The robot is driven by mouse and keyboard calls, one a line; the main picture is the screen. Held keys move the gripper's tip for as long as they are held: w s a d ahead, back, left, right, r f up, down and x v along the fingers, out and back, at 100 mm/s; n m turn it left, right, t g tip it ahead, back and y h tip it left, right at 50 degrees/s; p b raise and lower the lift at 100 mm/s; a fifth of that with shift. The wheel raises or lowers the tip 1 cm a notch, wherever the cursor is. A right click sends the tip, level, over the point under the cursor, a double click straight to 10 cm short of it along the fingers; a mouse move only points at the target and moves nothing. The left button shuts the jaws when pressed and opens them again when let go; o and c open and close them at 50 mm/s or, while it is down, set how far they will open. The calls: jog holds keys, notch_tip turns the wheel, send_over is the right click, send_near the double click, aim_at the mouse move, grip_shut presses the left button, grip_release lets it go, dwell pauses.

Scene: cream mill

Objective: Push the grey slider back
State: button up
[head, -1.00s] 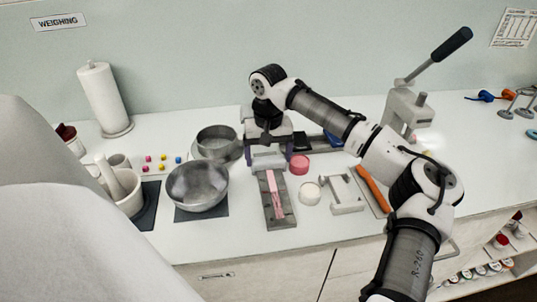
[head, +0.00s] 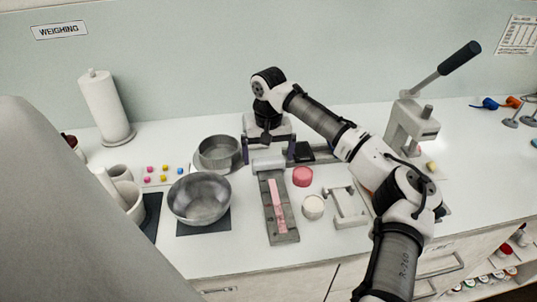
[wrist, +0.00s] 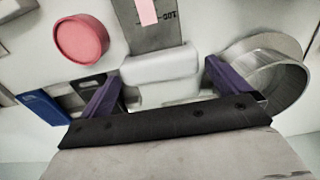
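The grey slider (head: 268,163) is a pale grey block at the far end of a dark grey grooved plate (head: 277,236). A pink strip (head: 278,210) lies along the plate. In the wrist view the slider (wrist: 160,70) shows between the two purple fingers of my gripper (wrist: 162,80). The fingers are wide apart, with a gap on each side of the block. In the head view my gripper (head: 267,152) is low at the slider's far side. Whether anything of my gripper touches the slider is unclear.
A round sieve (head: 218,151) and a steel bowl (head: 199,198) stand to the left. A pink round piece (head: 302,176), a cream round piece (head: 314,207) and a grey bracket (head: 346,208) are to the right. A lever press (head: 411,125) stands farther right. Counter front is clear.

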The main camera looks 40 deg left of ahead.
aim_at(268, 158)
notch_tip(268, 158, up, 14)
jog(key=b, duration=0.2)
dwell(0.4)
jog(key=shift+s+f, duration=0.1)
jog(key=shift+f, duration=0.1)
dwell(0.3)
